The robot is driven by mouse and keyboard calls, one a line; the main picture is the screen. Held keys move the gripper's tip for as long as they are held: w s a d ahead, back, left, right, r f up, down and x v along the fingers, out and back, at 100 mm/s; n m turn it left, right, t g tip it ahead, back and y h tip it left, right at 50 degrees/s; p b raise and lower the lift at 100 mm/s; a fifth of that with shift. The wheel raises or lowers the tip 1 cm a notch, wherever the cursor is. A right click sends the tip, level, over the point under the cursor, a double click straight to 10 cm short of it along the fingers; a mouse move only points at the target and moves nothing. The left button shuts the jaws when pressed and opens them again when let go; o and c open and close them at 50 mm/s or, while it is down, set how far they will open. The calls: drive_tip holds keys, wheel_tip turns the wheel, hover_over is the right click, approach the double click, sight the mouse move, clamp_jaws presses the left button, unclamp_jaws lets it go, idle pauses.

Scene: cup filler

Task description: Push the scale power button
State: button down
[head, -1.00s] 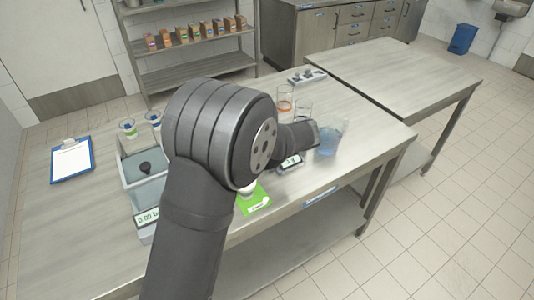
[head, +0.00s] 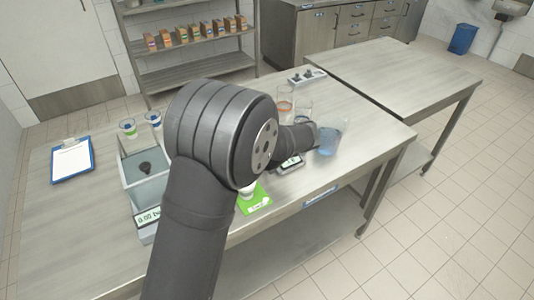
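A small scale (head: 290,163) with a lit display lies on the metal table, right of my arm's large joint. Its digits are too small to read surely, and part of it is hidden by my arm. I cannot make out its power button. My arm covers the middle of the view, and its wrist part reaches right, above and behind the scale in the picture. My gripper itself does not show; the arm hides it.
A clear container with blue liquid (head: 329,140) stands close right of my wrist. Glasses (head: 285,105) stand behind it. A green mat (head: 256,205) lies in front, a grey machine with a display (head: 148,217) left, and a clipboard (head: 72,162) far left.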

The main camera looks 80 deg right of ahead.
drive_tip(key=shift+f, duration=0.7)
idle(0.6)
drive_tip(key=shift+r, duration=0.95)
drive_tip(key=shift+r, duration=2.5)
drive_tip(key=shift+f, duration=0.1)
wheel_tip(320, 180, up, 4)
